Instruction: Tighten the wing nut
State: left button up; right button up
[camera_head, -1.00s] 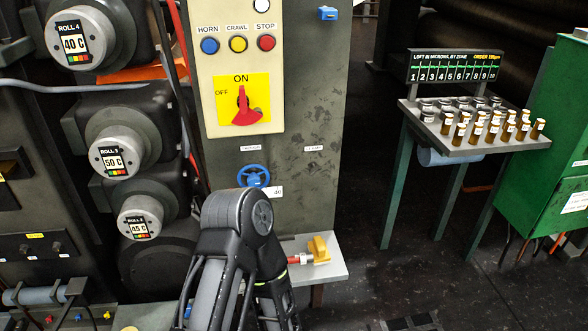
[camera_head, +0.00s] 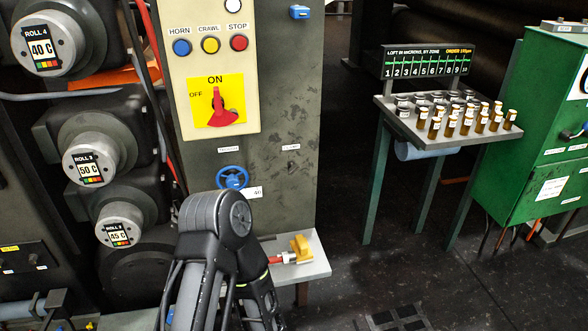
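I cannot make out a wing nut for certain. A small dark piece (camera_head: 292,168) sits on the grey machine panel, under a small white label that may read "clamp"; it blends into the stained metal and its shape is unclear. A blue handwheel (camera_head: 232,178) is to its left on the same panel. One of my black arms rises from the bottom edge, its bent joint in front of the panel below the handwheel. Neither gripper shows; both are outside the picture or hidden behind the arm.
A small grey shelf (camera_head: 312,264) juts out below the panel, with a yellow-handled tool (camera_head: 301,248) on it. A cream control box (camera_head: 217,60) with a red switch is above. A sample table (camera_head: 400,112) with bottles and a green cabinet (camera_head: 545,120) stand right. Floor between is mostly clear.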

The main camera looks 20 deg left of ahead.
aim_at(293, 168)
jog(key=i+l+u, duration=0.25)
jog(key=i+l, duration=0.15)
jog(key=l, duration=0.25)
jog(key=i+l+u, duration=0.1)
jog(key=l, duration=0.3)
jog(key=i+l+u, duration=0.25)
jog(key=i+l, duration=0.15)
jog(key=l, duration=0.35)
